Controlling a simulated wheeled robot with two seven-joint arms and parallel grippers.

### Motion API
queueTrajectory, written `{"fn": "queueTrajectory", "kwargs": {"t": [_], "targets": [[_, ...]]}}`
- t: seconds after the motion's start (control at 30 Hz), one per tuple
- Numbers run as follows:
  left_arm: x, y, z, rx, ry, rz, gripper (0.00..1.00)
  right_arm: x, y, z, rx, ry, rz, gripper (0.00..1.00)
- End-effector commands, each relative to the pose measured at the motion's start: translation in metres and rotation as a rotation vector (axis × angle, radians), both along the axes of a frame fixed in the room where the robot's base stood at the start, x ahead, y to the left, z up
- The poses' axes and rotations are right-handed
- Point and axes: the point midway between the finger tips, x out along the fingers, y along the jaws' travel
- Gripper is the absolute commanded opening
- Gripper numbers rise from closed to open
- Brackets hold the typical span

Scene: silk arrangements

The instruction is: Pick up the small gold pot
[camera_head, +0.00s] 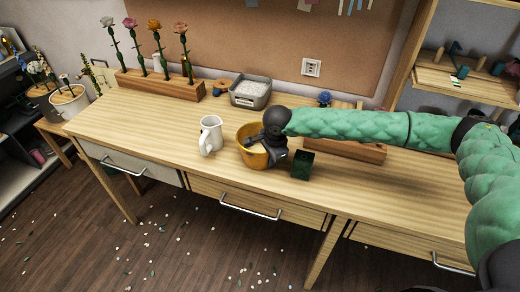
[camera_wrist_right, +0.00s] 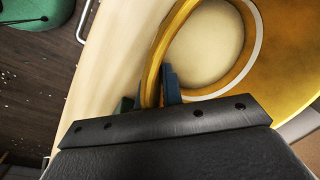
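The small gold pot (camera_head: 252,153) is at the front middle of the wooden table, between a white jug (camera_head: 211,135) and a dark green block (camera_head: 302,165). My right gripper (camera_head: 276,152) reaches down at the pot's right side. In the right wrist view, its fingers (camera_wrist_right: 152,95) sit close against both sides of the pot's rim (camera_wrist_right: 157,62), one inside and one outside. They look shut on the rim. The pot's inside looks empty. Whether the pot touches the table is hard to tell. My left gripper is not in view.
A grey tray (camera_head: 250,92) with white contents and a wooden block of artificial flowers (camera_head: 160,84) stand at the back. The table's front edge is near the pot. The table's left front is clear.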

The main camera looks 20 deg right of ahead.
Motion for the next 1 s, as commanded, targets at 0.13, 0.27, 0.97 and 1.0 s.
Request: {"fn": "queueTrajectory", "kwargs": {"t": [0.13, 0.27, 0.97, 1.0], "targets": [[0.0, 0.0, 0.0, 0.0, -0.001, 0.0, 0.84, 0.0, 0.0, 0.0, 0.0, 0.0, 0.0, 0.0], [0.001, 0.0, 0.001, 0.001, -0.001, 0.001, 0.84, 0.0, 0.0, 0.001, 0.0, -0.001, 0.0, 0.0], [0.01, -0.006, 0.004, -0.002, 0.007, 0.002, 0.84, 0.001, 0.0, 0.015, 0.001, -0.003, 0.0, 0.0], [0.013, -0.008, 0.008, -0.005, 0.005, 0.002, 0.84, 0.001, 0.0, 0.018, 0.001, -0.003, 0.0, 0.0]]}}
